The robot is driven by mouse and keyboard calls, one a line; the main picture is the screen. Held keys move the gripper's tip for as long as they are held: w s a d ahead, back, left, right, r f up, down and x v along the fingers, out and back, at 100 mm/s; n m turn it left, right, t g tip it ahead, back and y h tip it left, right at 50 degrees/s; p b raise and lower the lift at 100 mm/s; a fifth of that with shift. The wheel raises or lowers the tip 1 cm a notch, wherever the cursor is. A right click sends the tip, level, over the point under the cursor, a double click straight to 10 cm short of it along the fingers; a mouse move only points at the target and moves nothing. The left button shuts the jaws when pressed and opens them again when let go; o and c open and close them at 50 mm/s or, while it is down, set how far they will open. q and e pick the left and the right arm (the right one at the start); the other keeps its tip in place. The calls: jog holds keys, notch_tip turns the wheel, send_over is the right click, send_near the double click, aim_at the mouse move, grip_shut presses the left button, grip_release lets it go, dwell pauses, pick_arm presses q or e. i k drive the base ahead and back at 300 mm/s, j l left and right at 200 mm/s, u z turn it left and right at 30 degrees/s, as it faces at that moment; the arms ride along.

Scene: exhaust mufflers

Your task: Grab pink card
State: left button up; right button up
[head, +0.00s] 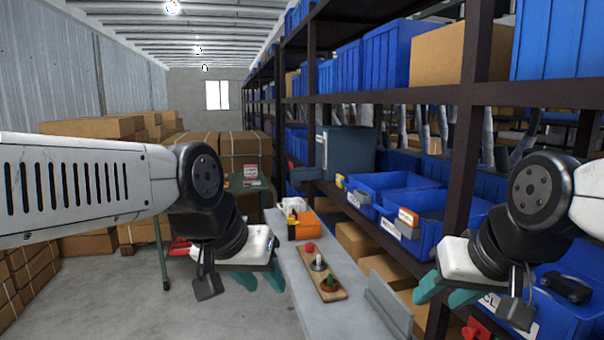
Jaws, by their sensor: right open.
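A small pinkish-red and white card-like item (250,172) stands on a green cart in the middle distance; it is too small to tell whether it is the pink card. No other clearly pink card shows. My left gripper (260,281) hangs left of the grey bench, its teal fingers apart and empty, well nearer than the cart. My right gripper (446,293) is in front of the blue bins at the right, its teal fingers apart and empty. Neither gripper touches the card-like item.
A grey bench (290,258) carries an orange box (304,226) and a wooden board (330,288) with several coloured pieces. Shelving with blue bins (385,190) runs along the right. Cardboard boxes (95,240) stack at the left. Bare floor (110,300) lies lower left.

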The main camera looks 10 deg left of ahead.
aim_at(250, 171)
jog(key=u, duration=0.7)
jog(key=i+j+u, duration=0.1)
jog(key=i+j, duration=0.15)
jog(key=j, duration=0.25)
jog(key=i+j, duration=0.3)
jog(key=j, duration=0.15)
jog(key=i+j, duration=0.2)
jog(key=i, duration=0.25)
jog(key=i+j, duration=0.2)
jog(key=i, duration=0.3)
jog(key=i+j, duration=0.2)
jog(key=i, duration=0.25)
jog(key=i+j, duration=0.15)
jog(key=i, duration=0.3)
jog(key=i+z, duration=0.1)
jog(key=i, duration=0.55)
jog(key=i+j+z, duration=0.1)
jog(key=i, duration=0.6)
jog(key=i+j+z, duration=0.1)
jog(key=i, duration=0.55)
jog(key=i+l+u, duration=0.2)
jog(key=i+l, duration=0.25)
jog(key=i, duration=0.25)
jog(key=i+l+u, duration=0.2)
jog(key=i+l, duration=0.4)
jog(key=i, duration=0.1)
